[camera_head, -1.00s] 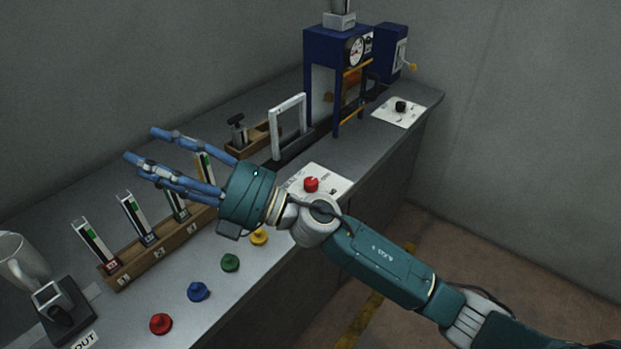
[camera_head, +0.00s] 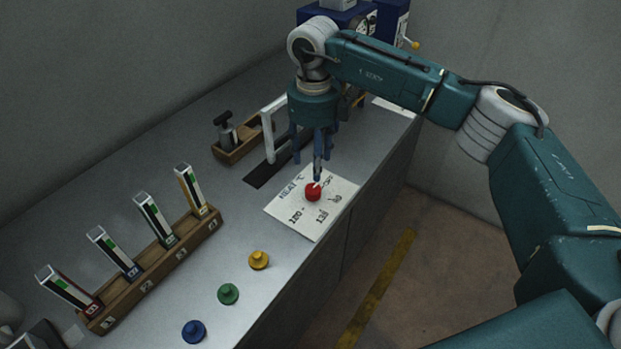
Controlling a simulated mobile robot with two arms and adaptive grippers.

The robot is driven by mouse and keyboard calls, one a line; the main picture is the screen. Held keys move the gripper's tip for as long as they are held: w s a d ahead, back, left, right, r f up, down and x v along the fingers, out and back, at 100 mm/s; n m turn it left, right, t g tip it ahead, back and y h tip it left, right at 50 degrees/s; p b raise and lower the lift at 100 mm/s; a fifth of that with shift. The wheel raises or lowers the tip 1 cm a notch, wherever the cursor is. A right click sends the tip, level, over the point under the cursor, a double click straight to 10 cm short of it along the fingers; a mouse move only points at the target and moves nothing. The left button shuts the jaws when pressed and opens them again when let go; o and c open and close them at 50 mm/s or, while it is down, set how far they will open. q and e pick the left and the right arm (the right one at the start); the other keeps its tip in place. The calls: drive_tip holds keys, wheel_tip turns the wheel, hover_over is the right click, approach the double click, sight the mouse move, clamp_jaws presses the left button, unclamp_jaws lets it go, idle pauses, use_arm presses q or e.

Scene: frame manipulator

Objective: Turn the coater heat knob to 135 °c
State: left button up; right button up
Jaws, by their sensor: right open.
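The coater heat knob (camera_head: 313,193) is a red knob on a white dial plate (camera_head: 292,221) marked "HEAT °C" with printed numbers around it; its exact pointer setting is too small to read. My right gripper (camera_head: 316,165) points down from above, its blue fingers open, with the fingertips just above and behind the knob. I cannot tell whether a finger touches it. My left gripper is not in view.
A white frame (camera_head: 267,137) stands behind the gripper, beside a wooden tray (camera_head: 232,155). A wooden rack (camera_head: 140,284) holds several upright strips. The blue machine (camera_head: 315,13) is partly hidden by my arm.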

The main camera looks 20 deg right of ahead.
drive_tip(key=p, duration=0.1)
hover_over(313, 188)
drive_tip(key=f, duration=0.5)
drive_tip(key=shift+s, duration=0.2)
wheel_tip(313, 188, down, 4)
drive_tip(key=shift+w+f+p, duration=0.1)
drive_tip(key=shift+f+p, duration=0.1)
drive_tip(key=shift+p, duration=0.35)
drive_tip(key=shift+c, duration=0.3)
drive_tip(key=c, duration=1.1)
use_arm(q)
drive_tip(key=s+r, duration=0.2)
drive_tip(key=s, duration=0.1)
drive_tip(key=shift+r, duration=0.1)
